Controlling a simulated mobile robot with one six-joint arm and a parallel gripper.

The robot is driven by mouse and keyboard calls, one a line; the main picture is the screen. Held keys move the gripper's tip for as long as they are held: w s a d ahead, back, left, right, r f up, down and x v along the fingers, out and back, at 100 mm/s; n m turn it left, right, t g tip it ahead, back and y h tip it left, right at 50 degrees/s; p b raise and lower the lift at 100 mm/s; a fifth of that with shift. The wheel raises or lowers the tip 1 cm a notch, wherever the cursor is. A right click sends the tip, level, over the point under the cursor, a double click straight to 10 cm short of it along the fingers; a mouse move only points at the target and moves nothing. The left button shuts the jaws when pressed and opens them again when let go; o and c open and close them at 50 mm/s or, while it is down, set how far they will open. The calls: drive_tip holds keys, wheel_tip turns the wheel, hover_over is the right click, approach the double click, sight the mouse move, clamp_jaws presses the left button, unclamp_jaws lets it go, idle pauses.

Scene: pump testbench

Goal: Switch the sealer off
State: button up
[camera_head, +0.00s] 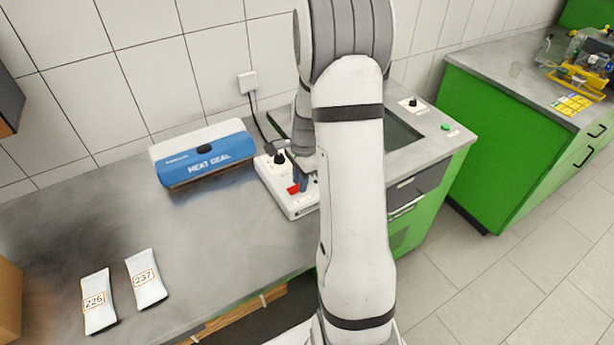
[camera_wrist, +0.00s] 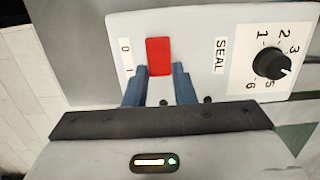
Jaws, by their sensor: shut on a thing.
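The blue and white heat sealer (camera_head: 208,166) stands on the grey bench against the tiled wall. To its right is a white control box (camera_head: 299,208) with a red switch (camera_head: 293,189) and a black dial (camera_head: 279,157). In the wrist view the red switch (camera_wrist: 159,54) has 0 and I marks on its left and a SEAL label on its right; the numbered dial (camera_wrist: 272,63) is further right. My gripper (camera_wrist: 160,70) has its blue fingertips at either side of the switch's near end, shut on it. Which way the switch is tipped I cannot tell.
Two white pouches, marked 226 (camera_head: 97,302) and 237 (camera_head: 146,280), lie at the front left. A cable runs from the wall socket (camera_head: 247,82) down behind the box. The bench's left middle is clear.

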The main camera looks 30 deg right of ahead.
sight(297, 187)
drive_tip(key=shift+a+h+b, duration=0.25)
drive_tip(key=shift+h+b, duration=0.05)
drive_tip(key=shift+h, duration=0.3)
drive_tip(key=shift+r, duration=0.1)
drive_tip(key=o, duration=1)
drive_tip(key=shift+r, duration=0.1)
wheel_tip(297, 187, up, 6)
drive_tip(key=shift+a+r+b, duration=0.1)
drive_tip(key=shift+a+b, duration=0.05)
drive_tip(key=shift+b, duration=0.35)
drive_tip(key=shift+r, duration=0.75)
